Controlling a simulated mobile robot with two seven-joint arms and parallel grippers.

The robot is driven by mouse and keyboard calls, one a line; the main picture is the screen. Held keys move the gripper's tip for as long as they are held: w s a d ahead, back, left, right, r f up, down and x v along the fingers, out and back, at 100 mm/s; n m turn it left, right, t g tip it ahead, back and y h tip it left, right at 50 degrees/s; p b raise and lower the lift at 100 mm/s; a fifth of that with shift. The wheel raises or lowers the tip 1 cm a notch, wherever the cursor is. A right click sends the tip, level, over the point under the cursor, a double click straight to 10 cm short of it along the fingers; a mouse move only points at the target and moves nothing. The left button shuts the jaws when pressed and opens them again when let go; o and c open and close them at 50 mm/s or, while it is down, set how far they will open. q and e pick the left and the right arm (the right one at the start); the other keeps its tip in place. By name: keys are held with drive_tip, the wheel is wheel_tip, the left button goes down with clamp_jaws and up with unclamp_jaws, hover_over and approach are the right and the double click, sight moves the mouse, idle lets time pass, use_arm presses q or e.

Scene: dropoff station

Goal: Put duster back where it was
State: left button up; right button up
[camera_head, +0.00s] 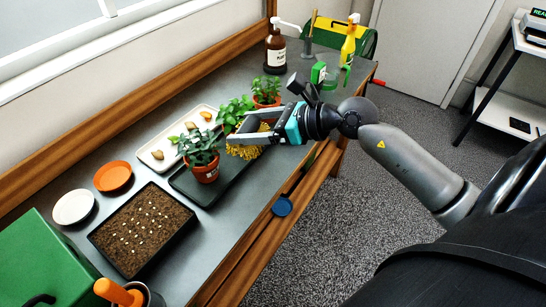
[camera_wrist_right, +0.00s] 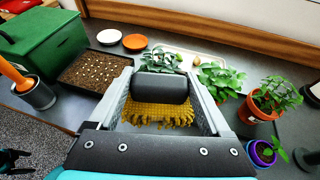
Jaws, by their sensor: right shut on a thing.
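The duster shows as a yellow shaggy head (camera_head: 243,151) under my right gripper (camera_head: 243,131) in the head view. In the right wrist view its black rounded handle (camera_wrist_right: 161,88) lies between the two fingers, with yellow strands (camera_wrist_right: 158,115) hanging below. My right gripper is shut on it. The duster is over the edge of a dark tray (camera_head: 190,184), next to a potted plant (camera_head: 205,172); I cannot tell whether it touches the tray. My left gripper is not seen in the head view.
A seed tray (camera_head: 143,229), white dish (camera_head: 73,207), orange dish (camera_head: 113,177) and green box (camera_head: 45,265) stand at left on the bench. A white tray (camera_head: 158,160) lies behind. A pump bottle (camera_head: 275,48), yellow spray bottle (camera_head: 348,50) and toolbox (camera_head: 362,40) stand at the far end.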

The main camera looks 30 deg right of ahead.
use_arm(q)
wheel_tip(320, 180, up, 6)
drive_tip(key=p, duration=0.5)
use_arm(e)
drive_tip(key=w+d+r+m+t+h, duration=0.1)
drive_tip(key=w+d+m+t+h, duration=0.15)
drive_tip(key=d, duration=0.35)
drive_tip(key=shift+g+h, duration=0.25)
drive_tip(key=shift+g, duration=0.2)
wheel_tip(320, 180, down, 16)
drive_tip(key=b, duration=0.7)
drive_tip(key=shift+s+a+r, duration=0.1)
drive_tip(key=shift+a+r, duration=0.05)
drive_tip(key=shift+r, duration=0.1)
use_arm(q)
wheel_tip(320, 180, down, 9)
drive_tip(key=b, duration=0.2)
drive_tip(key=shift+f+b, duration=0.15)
drive_tip(key=shift+b, duration=0.25)
use_arm(e)
drive_tip(key=shift+f, duration=2.1)
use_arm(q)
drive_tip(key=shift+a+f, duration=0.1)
use_arm(e)
drive_tip(key=shift+f, duration=0.1)
drive_tip(key=o, duration=0.8)
drive_tip(key=shift+f, duration=0.1)
drive_tip(key=o, duration=0.3)
